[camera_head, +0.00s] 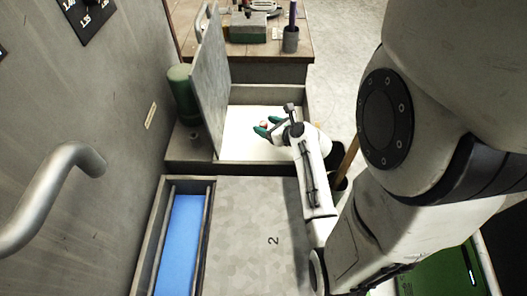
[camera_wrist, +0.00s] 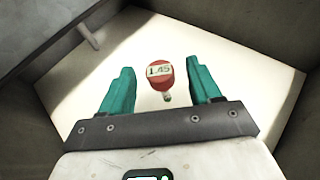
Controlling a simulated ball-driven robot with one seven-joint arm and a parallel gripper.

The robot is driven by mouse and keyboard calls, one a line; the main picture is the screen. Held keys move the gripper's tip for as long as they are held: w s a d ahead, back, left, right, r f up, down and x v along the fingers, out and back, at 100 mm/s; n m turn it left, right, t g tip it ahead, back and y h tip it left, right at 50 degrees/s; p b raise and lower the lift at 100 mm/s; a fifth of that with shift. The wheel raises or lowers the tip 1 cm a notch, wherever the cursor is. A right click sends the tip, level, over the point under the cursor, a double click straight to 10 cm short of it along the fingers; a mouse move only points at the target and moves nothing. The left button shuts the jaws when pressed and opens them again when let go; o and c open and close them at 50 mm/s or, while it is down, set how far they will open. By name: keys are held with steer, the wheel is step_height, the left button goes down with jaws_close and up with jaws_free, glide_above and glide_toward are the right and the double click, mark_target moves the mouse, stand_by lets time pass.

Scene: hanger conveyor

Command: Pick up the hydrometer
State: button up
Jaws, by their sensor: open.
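The hydrometer (camera_wrist: 160,71) shows in the wrist view as a red rounded body with a pale label reading 1.45 and a short stem end toward my gripper. It is over the white floor of a grey open box. My gripper (camera_wrist: 160,88) is open, with one green finger on each side of the hydrometer and a gap to both. In the head view my gripper (camera_head: 262,130) is over the white-floored box, and a small reddish bit of the hydrometer (camera_head: 264,123) shows by the fingers. I cannot tell whether the fingers are level with it.
The grey box (camera_head: 262,95) has walls around, with a raised grey panel (camera_head: 212,80) on its left. A green cylinder (camera_head: 183,93) stands behind the panel. A workbench (camera_head: 275,45) with tools is behind. A blue-floored trough (camera_head: 182,240) lies in front left.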

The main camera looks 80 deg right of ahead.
steer(key=x, duration=0.3)
steer(key=shift+w+d+f, duration=0.15)
steer(key=shift+w+d, duration=0.05)
steer(key=shift+w, duration=0.05)
steer(key=shift+c, duration=0.4)
jaws_close()
